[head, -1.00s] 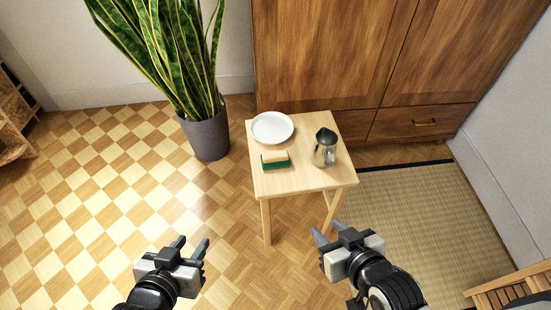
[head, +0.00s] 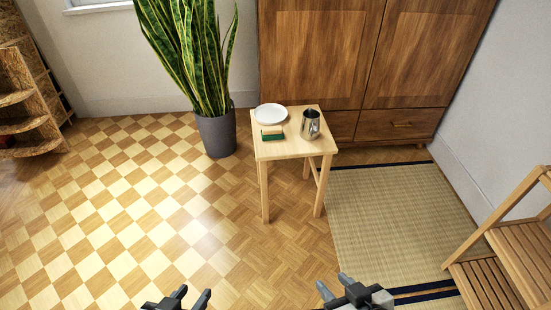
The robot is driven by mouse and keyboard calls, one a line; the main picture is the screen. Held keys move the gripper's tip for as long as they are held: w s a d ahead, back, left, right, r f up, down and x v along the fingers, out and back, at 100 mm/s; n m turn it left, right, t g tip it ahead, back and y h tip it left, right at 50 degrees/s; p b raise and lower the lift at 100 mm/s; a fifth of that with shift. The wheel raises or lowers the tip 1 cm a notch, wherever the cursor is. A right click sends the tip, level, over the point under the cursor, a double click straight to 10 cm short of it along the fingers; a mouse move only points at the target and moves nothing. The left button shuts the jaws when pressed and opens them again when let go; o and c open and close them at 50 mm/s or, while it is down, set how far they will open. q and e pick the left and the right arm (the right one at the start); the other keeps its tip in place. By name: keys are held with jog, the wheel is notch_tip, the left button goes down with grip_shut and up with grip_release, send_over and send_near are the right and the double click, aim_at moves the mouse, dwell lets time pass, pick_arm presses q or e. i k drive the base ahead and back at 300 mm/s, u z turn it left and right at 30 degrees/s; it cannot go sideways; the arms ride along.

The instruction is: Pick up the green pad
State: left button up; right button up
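The green pad (head: 273,139) is the dark green layer of a small block with a tan top (head: 272,130). It lies on the light wooden stool (head: 296,152), near its front left edge. My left gripper (head: 191,296) is at the bottom edge of the head view, fingers apart, with nothing between them. My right gripper (head: 334,287) is at the bottom right of centre, fingers apart and empty. Both are well short of the stool, with floor showing between.
A white plate (head: 271,114) lies behind the pad, and a metal pitcher (head: 311,125) stands to its right. A potted plant (head: 215,134) stands left of the stool. A wooden cabinet (head: 318,60) is behind. Slatted wooden furniture (head: 515,255) is at right. The checkered floor in front is open.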

aim_at(273, 133)
jog(key=u, duration=1.1)
jog(key=i, duration=1.35)
jog(key=z, duration=0.3)
